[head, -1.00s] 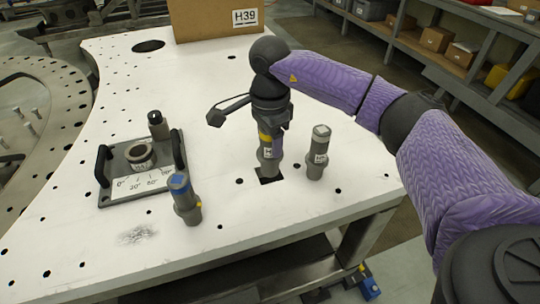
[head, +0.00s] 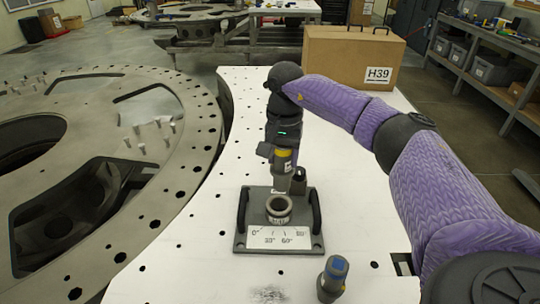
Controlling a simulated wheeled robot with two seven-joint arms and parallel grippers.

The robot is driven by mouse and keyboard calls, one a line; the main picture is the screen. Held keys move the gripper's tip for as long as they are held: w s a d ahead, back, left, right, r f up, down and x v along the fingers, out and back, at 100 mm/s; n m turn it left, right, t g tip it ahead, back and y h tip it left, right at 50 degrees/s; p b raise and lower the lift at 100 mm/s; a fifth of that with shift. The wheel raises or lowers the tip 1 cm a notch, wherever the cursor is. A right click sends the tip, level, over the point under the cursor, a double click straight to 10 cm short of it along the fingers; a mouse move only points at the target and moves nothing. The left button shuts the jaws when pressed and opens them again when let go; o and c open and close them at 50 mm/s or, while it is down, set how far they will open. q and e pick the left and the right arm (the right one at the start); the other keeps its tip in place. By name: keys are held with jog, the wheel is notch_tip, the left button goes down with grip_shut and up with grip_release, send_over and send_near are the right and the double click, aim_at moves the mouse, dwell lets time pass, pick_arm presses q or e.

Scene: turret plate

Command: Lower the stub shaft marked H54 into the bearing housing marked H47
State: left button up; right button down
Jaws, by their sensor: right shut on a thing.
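My right gripper (head: 284,146) points down and is shut on a grey stub shaft (head: 281,183) with a yellow band. The shaft looks upright; its label is too small to read. The bearing housing (head: 279,208) is a grey ring with an open bore, standing on a dark base plate with two black handles (head: 317,211) and an angle scale (head: 281,238). The shaft's lower end shows just behind the housing's rim in the picture, and I cannot tell its height above the plate. The housing's label is unreadable. My left gripper is not in view.
A dark upright cylinder (head: 298,181) stands at the base plate's back, close beside the held shaft. A blue-topped shaft (head: 334,276) stands on the white table (head: 370,220) at front right. A cardboard box marked H39 (head: 335,58) stands behind. A large drilled ring (head: 190,115) lies left.

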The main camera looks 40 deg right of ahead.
aim_at(280, 190)
jog(key=shift+w+a+r, duration=0.1)
jog(key=shift+w, duration=0.25)
jog(key=shift+n, duration=0.3)
jog(key=shift+s+f+b, duration=0.15)
jog(key=shift+f+b, duration=0.4)
jog(key=shift+f, duration=0.05)
jog(key=shift+f+b, duration=0.55)
jog(key=shift+f, duration=0.05)
jog(key=shift+f+b, duration=0.75)
jog(key=shift+f, duration=0.1)
jog(key=shift+f+b, duration=0.5)
jog(key=shift+f, duration=0.05)
jog(key=shift+f+b, duration=1.25)
jog(key=shift+f, duration=0.9)
jog(key=shift+f+b, duration=0.45)
jog(key=shift+f, duration=0.4)
